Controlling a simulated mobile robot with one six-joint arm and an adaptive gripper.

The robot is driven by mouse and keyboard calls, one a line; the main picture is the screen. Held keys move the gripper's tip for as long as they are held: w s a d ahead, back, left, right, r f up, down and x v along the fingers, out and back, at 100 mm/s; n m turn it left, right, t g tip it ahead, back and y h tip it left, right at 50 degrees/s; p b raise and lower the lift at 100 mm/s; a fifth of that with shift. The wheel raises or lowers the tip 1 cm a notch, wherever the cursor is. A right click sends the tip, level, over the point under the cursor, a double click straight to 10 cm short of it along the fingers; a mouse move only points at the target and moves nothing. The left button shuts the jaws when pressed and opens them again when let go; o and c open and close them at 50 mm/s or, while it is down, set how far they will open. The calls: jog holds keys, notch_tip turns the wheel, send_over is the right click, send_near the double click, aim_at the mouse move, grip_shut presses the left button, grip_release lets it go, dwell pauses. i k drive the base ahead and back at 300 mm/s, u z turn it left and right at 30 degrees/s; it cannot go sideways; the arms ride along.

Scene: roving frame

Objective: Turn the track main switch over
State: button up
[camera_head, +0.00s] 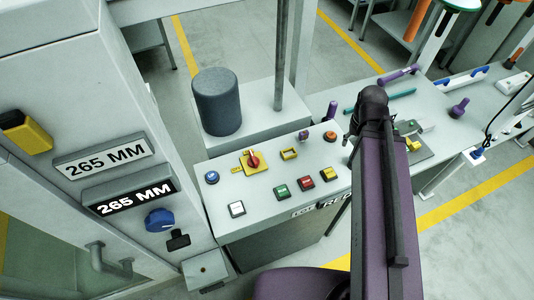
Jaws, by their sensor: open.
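A red rotary switch (253,160) on a yellow square plate (246,169) sits on the sloped top of the grey control desk (225,221). It looks like the main switch, but no readable label names it. My purple arm rises from the bottom right, and its dark end with my gripper (350,137) is over the desk's right end. My gripper is to the right of the red switch, clearly apart from it, and empty as far as I can see. Its fingers are small, dark and partly hidden by the arm.
Near the switch are a blue button (211,177), a white button (237,209), green (281,191) and red (306,183) buttons, and an orange knob (330,136). A dark grey cylinder (217,103) stands behind. A cabinet with "265 MM" signs (103,158) rises at left.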

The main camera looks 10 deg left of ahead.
aim_at(253, 162)
jog(key=z, duration=0.3)
jog(key=k, duration=1.65)
jog(key=u, duration=0.7)
jog(key=i, duration=1)
jog(key=u, duration=0.05)
